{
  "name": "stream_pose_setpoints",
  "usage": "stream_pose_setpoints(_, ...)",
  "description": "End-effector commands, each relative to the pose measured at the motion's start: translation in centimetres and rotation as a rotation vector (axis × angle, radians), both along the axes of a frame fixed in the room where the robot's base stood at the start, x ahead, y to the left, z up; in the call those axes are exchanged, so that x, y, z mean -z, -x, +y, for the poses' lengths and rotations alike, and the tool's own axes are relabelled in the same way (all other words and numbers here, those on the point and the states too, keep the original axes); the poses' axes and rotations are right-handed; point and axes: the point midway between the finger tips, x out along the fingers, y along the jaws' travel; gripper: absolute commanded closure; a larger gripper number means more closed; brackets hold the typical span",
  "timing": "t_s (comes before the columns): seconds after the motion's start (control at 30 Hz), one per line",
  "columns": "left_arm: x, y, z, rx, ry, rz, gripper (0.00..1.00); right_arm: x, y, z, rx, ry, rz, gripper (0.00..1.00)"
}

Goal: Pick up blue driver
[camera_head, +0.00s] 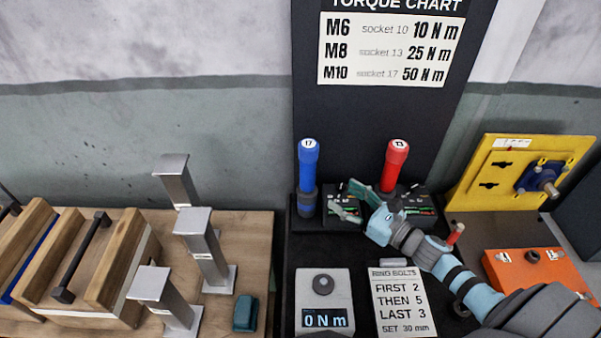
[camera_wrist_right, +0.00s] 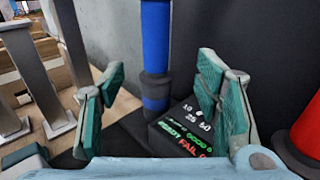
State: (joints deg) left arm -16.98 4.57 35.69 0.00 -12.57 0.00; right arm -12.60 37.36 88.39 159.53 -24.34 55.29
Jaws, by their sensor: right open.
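The blue driver (camera_head: 308,165), marked 17 on its top, stands upright in a dark holder at the back of the black bench. It also shows upright in the right wrist view (camera_wrist_right: 156,40), with a dark grey collar low on it. My right gripper (camera_head: 345,200) is just right of the blue driver in the head view, open and empty. In the right wrist view the driver appears between the spread teal finger pads of my right gripper (camera_wrist_right: 162,85), beyond the tips. I see no contact. My left gripper is out of view.
A red driver (camera_head: 395,160) marked 13 stands to the right. A small dark display box (camera_wrist_right: 188,128) sits right beside the blue driver. A grey box reading 0 N m (camera_head: 323,290) and a RING BOLTS card (camera_head: 398,305) lie in front. Metal posts (camera_head: 205,245) stand at left.

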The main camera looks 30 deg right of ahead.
Motion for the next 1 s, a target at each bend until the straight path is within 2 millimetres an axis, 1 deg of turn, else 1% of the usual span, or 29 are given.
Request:
stream_pose_setpoints(0.03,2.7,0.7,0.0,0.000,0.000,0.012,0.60,1.7,-0.1,-0.2,0.000,0.005,0.001,0.42)
stream_pose_setpoints(0.1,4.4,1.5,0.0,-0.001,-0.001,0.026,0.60,1.8,-0.4,-0.2,0.003,0.006,0.003,0.42)
stream_pose_setpoints(0.2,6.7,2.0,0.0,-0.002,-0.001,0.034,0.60,1.9,-0.8,-0.1,0.005,0.005,0.003,0.42)
stream_pose_setpoints(0.27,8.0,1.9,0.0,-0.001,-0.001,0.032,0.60,1.8,-1.0,0.2,0.003,0.004,0.001,0.42)
stream_pose_setpoints(0.37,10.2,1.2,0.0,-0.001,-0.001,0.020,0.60,1.8,-1.2,0.9,0.001,0.000,-0.004,0.42)
stream_pose_setpoints(0.4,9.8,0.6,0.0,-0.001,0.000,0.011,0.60,1.0,-1.4,1.0,0.005,-0.007,-0.010,0.42)
stream_pose_setpoints(0.43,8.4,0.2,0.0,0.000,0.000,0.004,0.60,0.1,-1.8,0.9,0.011,-0.010,-0.017,0.42)
stream_pose_setpoints(0.47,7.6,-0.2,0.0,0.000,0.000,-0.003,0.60,-0.3,-2.1,1.0,0.012,-0.010,-0.021,0.42)
stream_pose_setpoints(0.53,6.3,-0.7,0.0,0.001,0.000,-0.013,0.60,-0.5,-2.8,1.3,0.011,-0.010,-0.020,0.42)
stream_pose_setpoints(0.6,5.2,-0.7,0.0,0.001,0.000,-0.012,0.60,-0.4,-3.5,1.8,0.007,-0.011,-0.008,0.42)
stream_pose_setpoints(0.7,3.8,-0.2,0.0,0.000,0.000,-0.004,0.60,-0.4,-5.7,2.5,0.008,-0.014,-0.008,0.42)
stream_pose_setpoints(0.8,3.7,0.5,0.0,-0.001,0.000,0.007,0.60,0.0,-7.2,2.9,0.008,-0.010,-0.007,0.42)
stream_pose_setpoints(0.87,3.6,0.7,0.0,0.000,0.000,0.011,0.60,0.2,-7.6,3.1,0.007,-0.010,-0.006,0.42)
stream_pose_setpoints(0.97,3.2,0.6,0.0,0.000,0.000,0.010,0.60,0.0,-8.7,3.7,0.006,-0.010,-0.006,0.42)
stream_pose_setpoints(1.0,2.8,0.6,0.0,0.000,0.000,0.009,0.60,-0.2,-9.4,4.0,0.006,-0.011,-0.007,0.42)
